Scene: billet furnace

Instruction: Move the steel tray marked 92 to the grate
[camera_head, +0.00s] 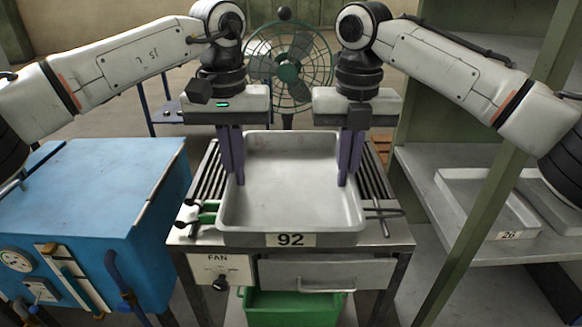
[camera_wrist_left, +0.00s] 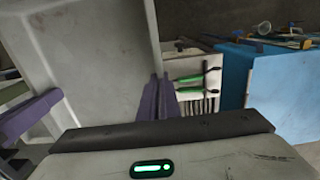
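The grey steel tray (camera_head: 290,226) with a 92 label on its front is in the middle of the head view, over the slatted grate (camera_head: 375,180) of a metal stand. I cannot tell whether its bottom touches the slats. My left gripper (camera_head: 236,180) is shut on its left wall, fingers pointing down. My right gripper (camera_head: 347,180) is shut on its right wall. The tray looks level and empty. In the left wrist view the tray (camera_wrist_left: 85,50) fills the upper left, with my left fingers (camera_wrist_left: 157,100) at its wall edge.
A blue cabinet (camera_head: 90,200) with gauges stands left. A shelf (camera_head: 430,165) at right, behind a green post (camera_head: 500,180), holds a tray marked 26 (camera_head: 480,205). A fan (camera_head: 289,70) stands behind. Green-handled tools (camera_head: 205,213) lie left of the tray. A green bin (camera_head: 293,308) is below.

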